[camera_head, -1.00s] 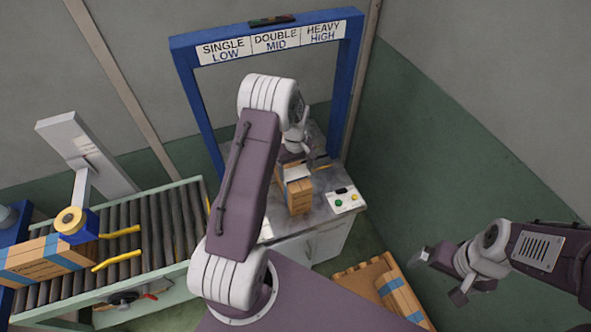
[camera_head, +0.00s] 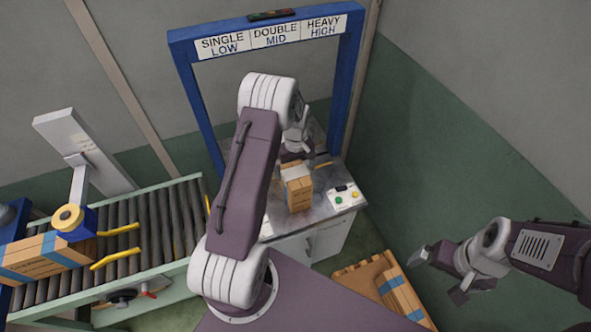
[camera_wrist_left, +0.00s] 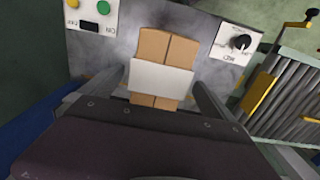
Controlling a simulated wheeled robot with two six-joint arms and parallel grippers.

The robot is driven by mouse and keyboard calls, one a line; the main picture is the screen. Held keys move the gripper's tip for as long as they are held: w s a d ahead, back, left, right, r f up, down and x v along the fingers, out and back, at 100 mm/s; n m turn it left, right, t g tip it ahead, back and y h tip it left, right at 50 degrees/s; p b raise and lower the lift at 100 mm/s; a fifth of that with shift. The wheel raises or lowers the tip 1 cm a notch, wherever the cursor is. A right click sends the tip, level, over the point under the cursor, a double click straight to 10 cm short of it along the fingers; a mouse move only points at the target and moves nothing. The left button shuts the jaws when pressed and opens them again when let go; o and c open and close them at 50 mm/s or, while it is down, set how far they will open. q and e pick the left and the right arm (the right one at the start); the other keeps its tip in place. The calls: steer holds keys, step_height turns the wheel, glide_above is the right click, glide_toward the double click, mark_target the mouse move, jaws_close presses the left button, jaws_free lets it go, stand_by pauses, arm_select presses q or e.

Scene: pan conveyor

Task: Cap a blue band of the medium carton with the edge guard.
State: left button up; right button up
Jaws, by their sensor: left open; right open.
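A brown carton (camera_head: 299,194) stands on the grey worktop under the blue frame. The white edge guard (camera_head: 296,173) lies over its top, and in the left wrist view the guard (camera_wrist_left: 161,79) sits across the carton (camera_wrist_left: 168,47). No blue band shows on this carton; any under the guard is hidden. My left gripper (camera_wrist_left: 163,93) is open, with a finger to each side of the guard and apart from it. In the head view my left gripper (camera_head: 293,158) is just behind the guard. My right gripper (camera_head: 438,275) is open and empty at the right, away from the worktop.
A control panel (camera_head: 342,197) with buttons is on the worktop (camera_head: 318,209), right of the carton. A blue-banded carton (camera_head: 45,258) is on the roller conveyor (camera_head: 157,230) at left. Another banded carton (camera_head: 400,297) lies on a pallet (camera_head: 362,278) at lower right. A blue frame (camera_head: 352,90) surrounds the worktop.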

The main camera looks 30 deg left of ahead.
mark_target(295, 173)
arm_select(q)
step_height(295, 173, up, 8)
steer(key=shift+b, duration=0.75)
steer(key=shift+r, duration=0.45)
